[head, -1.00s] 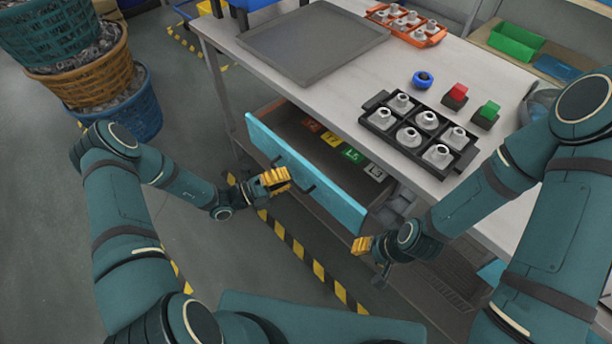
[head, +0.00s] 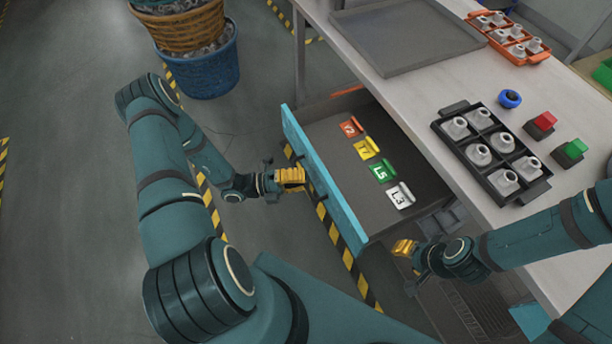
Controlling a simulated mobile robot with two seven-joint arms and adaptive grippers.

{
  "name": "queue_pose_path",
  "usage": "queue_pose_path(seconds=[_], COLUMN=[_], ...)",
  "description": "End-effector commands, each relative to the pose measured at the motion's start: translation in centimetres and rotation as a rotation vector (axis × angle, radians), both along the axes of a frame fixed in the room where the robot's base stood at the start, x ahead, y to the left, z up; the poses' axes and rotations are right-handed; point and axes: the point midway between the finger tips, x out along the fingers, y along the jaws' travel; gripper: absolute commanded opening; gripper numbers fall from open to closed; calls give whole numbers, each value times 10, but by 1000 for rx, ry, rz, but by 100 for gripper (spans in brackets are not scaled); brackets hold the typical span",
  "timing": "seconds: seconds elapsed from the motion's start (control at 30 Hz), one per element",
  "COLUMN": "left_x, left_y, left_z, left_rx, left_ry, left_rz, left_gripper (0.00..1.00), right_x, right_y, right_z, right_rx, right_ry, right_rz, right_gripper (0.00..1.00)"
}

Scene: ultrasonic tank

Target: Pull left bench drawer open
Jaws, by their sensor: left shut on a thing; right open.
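The left bench drawer (head: 345,215) has a light blue front and stands pulled out from under the bench top. Its grey inside shows. My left gripper (head: 298,180), with yellow fingers, is shut on the drawer's handle at the outer side of the front; the fingers hide most of that handle. Inside the drawer lie tags in a row: orange (head: 350,128), yellow (head: 367,149), green (head: 382,172) and white marked L3 (head: 400,196). My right gripper (head: 404,248) is open and empty, just right of the drawer's near corner, below the bench edge.
On the bench (head: 440,105) are a grey tray (head: 405,40), a black rack (head: 480,150) of metal parts, an orange rack (head: 510,38), a blue round knob (head: 510,98), and red (head: 543,121) and green (head: 573,150) buttons. Stacked baskets (head: 205,65) stand at upper left.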

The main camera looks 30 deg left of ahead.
Motion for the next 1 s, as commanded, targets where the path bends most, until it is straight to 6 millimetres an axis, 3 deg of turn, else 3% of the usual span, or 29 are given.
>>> queue_pose_path(seconds=[0.17,0.27,0.3,0.67,1.0], left_x=[0,0,0,-1,-31], left_y=[0,-1,0,3,52], left_z=[1,0,0,-1,-11], left_rx=[-2,-2,-1,1,2], left_ry=[0,0,0,1,1], left_rz=[-1,-1,-1,1,3], left_gripper=[0,35,41,41,41], right_x=[0,0,0,0,0], right_y=[0,0,0,0,0], right_z=[0,0,0,0,0], right_rx=[0,0,0,0,0], right_ry=[0,0,0,0,0], right_rz=[0,0,0,0,0], right_gripper=[47,47,47,47,47])
